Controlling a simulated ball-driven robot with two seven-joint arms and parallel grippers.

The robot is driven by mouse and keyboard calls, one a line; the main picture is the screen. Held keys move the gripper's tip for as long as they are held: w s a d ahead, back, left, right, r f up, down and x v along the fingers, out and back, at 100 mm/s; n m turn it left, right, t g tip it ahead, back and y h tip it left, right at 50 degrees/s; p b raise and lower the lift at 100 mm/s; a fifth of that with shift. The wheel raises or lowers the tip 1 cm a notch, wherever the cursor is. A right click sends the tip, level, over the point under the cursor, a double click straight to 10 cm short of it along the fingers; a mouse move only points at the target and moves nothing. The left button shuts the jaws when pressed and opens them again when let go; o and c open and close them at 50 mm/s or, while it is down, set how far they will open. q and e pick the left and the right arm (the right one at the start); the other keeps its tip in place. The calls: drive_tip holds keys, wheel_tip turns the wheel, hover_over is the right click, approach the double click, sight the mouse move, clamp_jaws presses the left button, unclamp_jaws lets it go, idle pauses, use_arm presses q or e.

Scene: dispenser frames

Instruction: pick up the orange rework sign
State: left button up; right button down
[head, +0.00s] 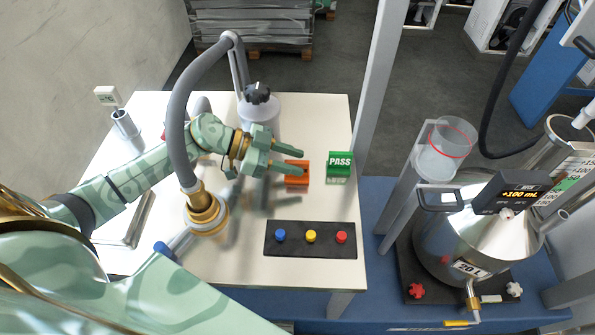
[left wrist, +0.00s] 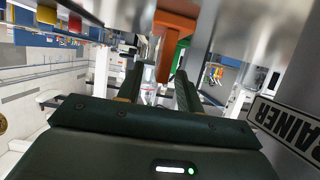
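The orange rework sign (head: 297,178) is a small block on the white table, left of the green PASS sign (head: 340,164). My left gripper (head: 301,160) is open, with its two fingers apart and pointing right. Its fingertips overlap the upper part of the orange sign in the head view, and I cannot tell if they touch it. In the left wrist view the orange sign (left wrist: 174,30) shows ahead, in line with the gap between the open fingers (left wrist: 160,82), with a green piece behind it. My right gripper is not in view.
A black panel (head: 290,252) with blue, yellow and red buttons lies in front of the signs. A grey hose with a brass end (head: 205,212) arches near my left arm. A white bottle with a black knob (head: 259,105) stands behind. A steel tank (head: 465,240) is at right.

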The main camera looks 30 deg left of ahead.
use_arm(q)
clamp_jaws()
drive_tip(key=shift+r, duration=0.2)
